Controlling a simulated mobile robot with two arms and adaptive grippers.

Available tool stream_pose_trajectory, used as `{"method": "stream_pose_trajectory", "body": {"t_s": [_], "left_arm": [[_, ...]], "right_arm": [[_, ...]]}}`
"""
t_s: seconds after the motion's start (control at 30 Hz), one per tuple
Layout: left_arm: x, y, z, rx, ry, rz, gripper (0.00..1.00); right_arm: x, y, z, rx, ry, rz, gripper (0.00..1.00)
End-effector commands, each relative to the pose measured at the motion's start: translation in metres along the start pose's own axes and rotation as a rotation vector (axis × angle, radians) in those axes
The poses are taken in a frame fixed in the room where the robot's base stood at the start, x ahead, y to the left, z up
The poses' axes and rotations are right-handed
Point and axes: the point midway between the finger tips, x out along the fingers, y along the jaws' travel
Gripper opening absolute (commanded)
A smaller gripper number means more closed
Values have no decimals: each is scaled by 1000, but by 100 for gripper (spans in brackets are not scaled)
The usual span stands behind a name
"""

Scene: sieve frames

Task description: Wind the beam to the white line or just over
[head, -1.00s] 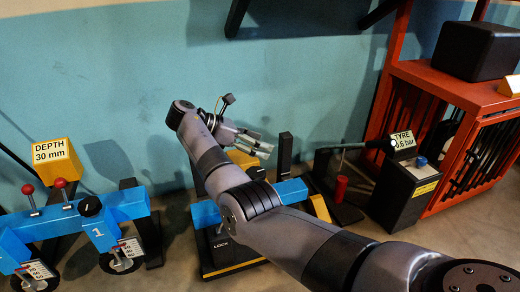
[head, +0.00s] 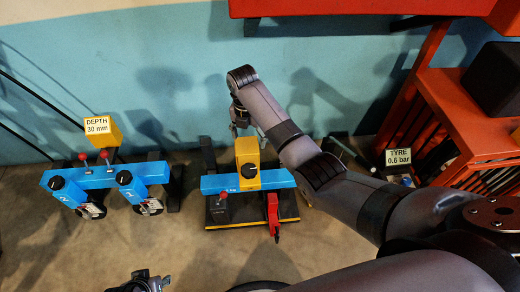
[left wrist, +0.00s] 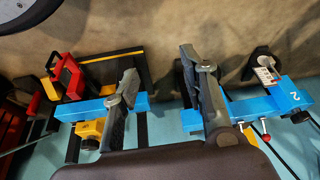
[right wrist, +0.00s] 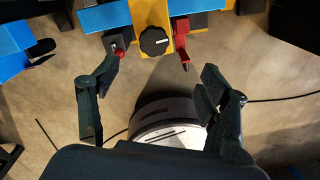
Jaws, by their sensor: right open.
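The blue beam (head: 215,184) of the middle stand carries a yellow housing (head: 247,152) with a black knob (head: 249,171). A red-topped lever (head: 222,196) is at its left and a red part (head: 272,208) at its right. I cannot make out a white line.
A second blue stand (head: 105,177) with two red-topped levers and a DEPTH 30 mm sign (head: 98,125) is at the left. A TYRE 0.6 bar sign (head: 398,157) and an orange rack (head: 460,110) are at the right.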

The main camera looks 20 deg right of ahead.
Motion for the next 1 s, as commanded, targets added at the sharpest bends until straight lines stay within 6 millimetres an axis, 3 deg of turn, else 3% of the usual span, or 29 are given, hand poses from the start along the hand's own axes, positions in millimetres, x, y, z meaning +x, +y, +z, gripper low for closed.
{"method": "stream_pose_trajectory", "body": {"t_s": [0.03,0.17,0.37,0.83,0.97,1.0], "left_arm": [[-7,-1,16,-1,-49,-1,40],[-8,-1,34,-2,-101,-1,40],[-24,-2,26,-4,-87,-2,40],[-111,-4,12,-9,-40,-10,40],[-96,-4,18,-9,-43,-10,40],[-91,-3,7,-7,5,-8,40]], "right_arm": [[-7,2,-5,-18,13,13,70],[-4,6,-12,-41,30,31,70],[19,6,-12,-39,32,31,70],[88,8,-14,-37,31,30,70],[120,9,-16,-38,32,30,70],[129,10,-15,-38,31,31,70]]}}
